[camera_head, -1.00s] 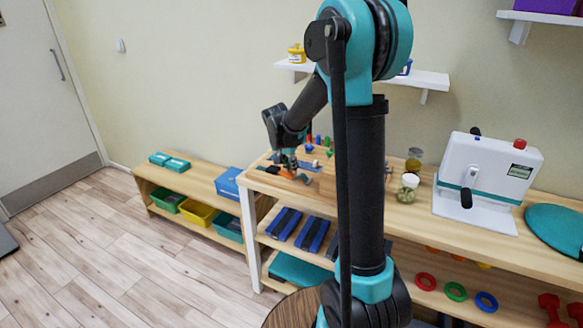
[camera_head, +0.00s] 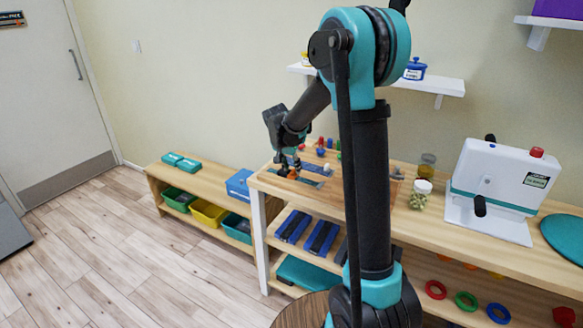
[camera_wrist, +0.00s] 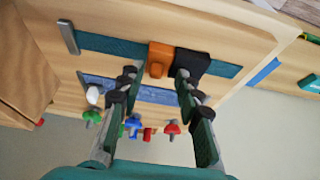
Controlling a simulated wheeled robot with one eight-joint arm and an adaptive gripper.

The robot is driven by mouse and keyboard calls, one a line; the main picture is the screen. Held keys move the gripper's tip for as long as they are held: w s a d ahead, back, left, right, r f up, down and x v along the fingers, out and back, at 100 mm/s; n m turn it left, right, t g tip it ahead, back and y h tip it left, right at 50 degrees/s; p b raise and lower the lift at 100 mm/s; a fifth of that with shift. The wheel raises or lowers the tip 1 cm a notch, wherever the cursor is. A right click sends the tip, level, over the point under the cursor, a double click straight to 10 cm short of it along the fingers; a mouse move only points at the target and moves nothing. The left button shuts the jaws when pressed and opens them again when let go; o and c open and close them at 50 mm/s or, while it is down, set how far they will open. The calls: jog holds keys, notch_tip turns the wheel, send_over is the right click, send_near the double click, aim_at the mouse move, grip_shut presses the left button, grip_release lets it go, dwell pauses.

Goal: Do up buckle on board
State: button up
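The wooden board (camera_wrist: 110,65) lies on the bench top, with a teal strap (camera_wrist: 110,46) across it. The buckle's orange part (camera_wrist: 160,58) and its black part (camera_wrist: 192,62) sit side by side on this strap. They look close together or touching; I cannot tell whether they are locked. My gripper (camera_wrist: 157,82) is open, with one finger on each side of the buckle area and nothing visibly held. In the head view my gripper (camera_head: 290,166) is low over the board (camera_head: 327,168), and hides part of the buckle.
A lidded jar (camera_head: 419,195) and a white machine (camera_head: 500,190) stand to the right on the bench (camera_head: 440,222). A low shelf with bins (camera_head: 208,213) is at left.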

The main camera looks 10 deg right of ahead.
jog(key=v, duration=1.2)
jog(key=shift+w, duration=0.1)
jog(key=s+d+f+n+y, duration=0.1)
jog(key=s+d+f+n, duration=0.1)
jog(key=s+f, duration=0.3)
jog(key=s+d+f+n+y, duration=0.1)
jog(key=s+d+f, duration=0.4)
jog(key=s, duration=0.9)
jog(key=s+d+f+n, duration=0.3)
jog(key=s+f, duration=0.3)
jog(key=s, duration=0.4)
jog(key=shift+s+d+n+y, duration=0.25)
jog(key=shift+d+n+y, duration=0.15)
jog(key=shift+n, duration=0.2)
jog(key=shift+o, duration=0.6)
